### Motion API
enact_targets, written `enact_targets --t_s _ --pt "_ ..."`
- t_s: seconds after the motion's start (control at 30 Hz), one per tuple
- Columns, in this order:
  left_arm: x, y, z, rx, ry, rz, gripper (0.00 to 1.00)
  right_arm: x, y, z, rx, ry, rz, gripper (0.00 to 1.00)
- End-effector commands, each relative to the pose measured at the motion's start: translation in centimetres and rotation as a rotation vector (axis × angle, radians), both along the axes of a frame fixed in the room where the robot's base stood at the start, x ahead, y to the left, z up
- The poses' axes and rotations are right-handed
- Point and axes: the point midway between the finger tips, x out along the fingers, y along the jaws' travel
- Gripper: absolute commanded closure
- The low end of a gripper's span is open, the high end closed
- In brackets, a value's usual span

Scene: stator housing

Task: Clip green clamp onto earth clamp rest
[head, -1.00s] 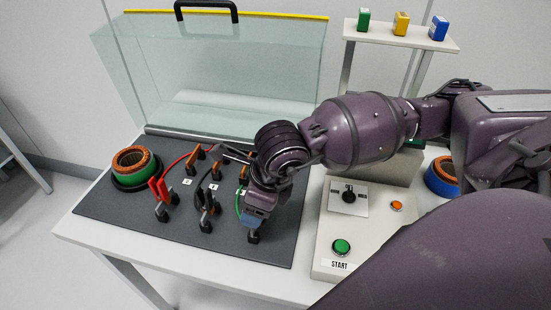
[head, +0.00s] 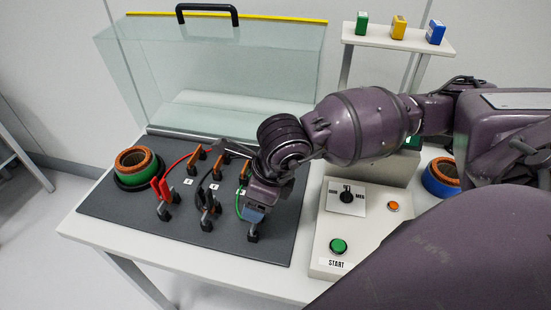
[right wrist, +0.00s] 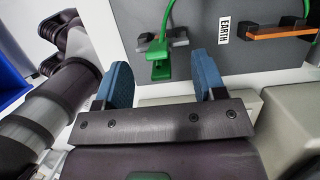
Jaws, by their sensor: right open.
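The green clamp (right wrist: 158,60) shows in the right wrist view with its green cable running up from it. It lies at the grey earth clamp rest (right wrist: 178,40) and appears to sit on it; the exact grip of its jaws is not clear. My right gripper (right wrist: 160,64) is open, with its blue fingers either side of the clamp's near end and a gap to each. In the head view my right gripper (head: 257,214) hides most of the clamp; the green cable (head: 238,206) and the rest's dark foot (head: 253,238) show. My left gripper is out of view.
An EARTH label (right wrist: 224,30) and a copper bar (right wrist: 280,33) lie right of the clamp. Red (head: 162,190) and black (head: 208,203) clamps stand left of my gripper. A stator (head: 137,164) is at far left, a START button box (head: 330,240) at right.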

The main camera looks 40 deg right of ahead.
Motion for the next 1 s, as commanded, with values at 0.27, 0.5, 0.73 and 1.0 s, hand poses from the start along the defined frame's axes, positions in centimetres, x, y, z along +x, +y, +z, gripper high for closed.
enact_targets --t_s 0.27,0.5,0.73,1.0 --pt "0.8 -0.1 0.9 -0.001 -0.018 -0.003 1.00 -0.2 -0.1 0.8 -0.001 -0.001 0.000 0.36" --pt "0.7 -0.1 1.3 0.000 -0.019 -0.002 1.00 -0.3 -0.3 1.3 0.000 -0.001 0.000 0.36" --pt "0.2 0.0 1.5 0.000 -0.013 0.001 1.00 -0.4 -0.4 1.8 0.000 -0.001 0.000 0.36" --pt "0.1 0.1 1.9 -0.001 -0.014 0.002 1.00 -0.5 -0.5 2.4 -0.001 -0.001 0.000 0.36"
